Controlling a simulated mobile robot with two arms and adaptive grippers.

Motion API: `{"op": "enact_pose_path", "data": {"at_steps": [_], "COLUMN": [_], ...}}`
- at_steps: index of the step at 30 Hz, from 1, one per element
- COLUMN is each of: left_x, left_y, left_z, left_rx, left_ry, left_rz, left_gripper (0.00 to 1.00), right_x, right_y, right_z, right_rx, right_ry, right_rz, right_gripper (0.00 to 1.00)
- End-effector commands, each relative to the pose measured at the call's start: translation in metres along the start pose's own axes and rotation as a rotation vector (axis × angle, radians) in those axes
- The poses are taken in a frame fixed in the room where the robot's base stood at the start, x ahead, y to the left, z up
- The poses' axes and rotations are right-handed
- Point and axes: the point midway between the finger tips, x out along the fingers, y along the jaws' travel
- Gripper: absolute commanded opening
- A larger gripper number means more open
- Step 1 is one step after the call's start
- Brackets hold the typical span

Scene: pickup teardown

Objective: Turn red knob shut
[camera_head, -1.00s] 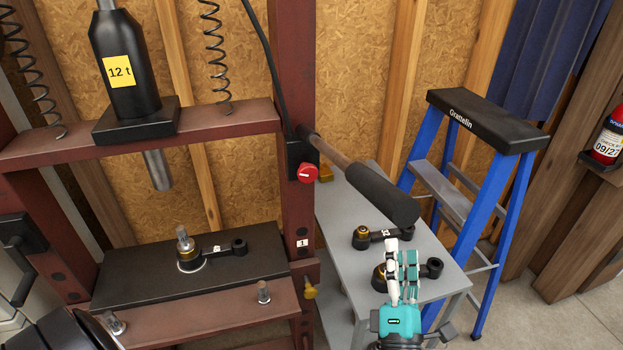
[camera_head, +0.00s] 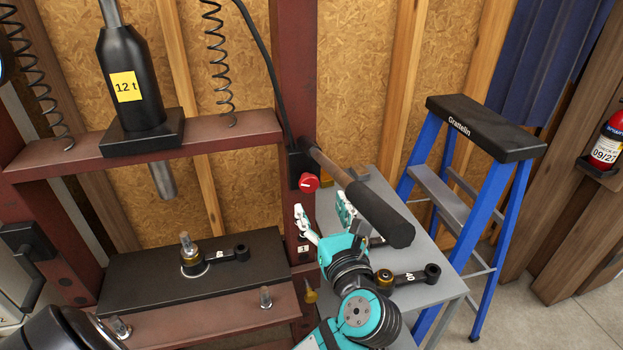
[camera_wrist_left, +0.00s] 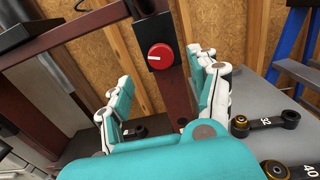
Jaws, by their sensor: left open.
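The red knob (camera_head: 309,182) has a short white line across its face and sits on a black box on the press's dark red right post. In the left wrist view the knob (camera_wrist_left: 160,57) faces the camera, with its white line nearly level. My left gripper (camera_head: 321,210) is open and empty, just below and in front of the knob. In the wrist view its two teal and white fingers (camera_wrist_left: 163,80) stand wide apart, with the knob beyond and between them. No contact shows. My right gripper is not in view.
A black-gripped lever (camera_head: 380,213) sticks out to the right of the post, close above my left gripper. A grey table (camera_head: 447,284) with linkage parts stands right, before a blue ladder (camera_head: 421,215). The press bed (camera_head: 130,283) holds another part.

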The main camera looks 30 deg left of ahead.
Motion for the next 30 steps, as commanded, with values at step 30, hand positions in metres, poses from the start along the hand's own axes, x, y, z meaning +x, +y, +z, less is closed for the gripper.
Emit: {"op": "enact_pose_path", "data": {"at_steps": [30], "left_x": [0.072], "left_y": [0.0], "left_z": [0.0], "left_rx": [0.001], "left_ry": [0.0], "left_rz": [-0.001], "left_gripper": [0.33], "right_x": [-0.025], "right_y": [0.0], "right_z": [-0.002], "right_rx": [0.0], "right_ry": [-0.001], "right_rz": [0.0], "right_gripper": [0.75]}}
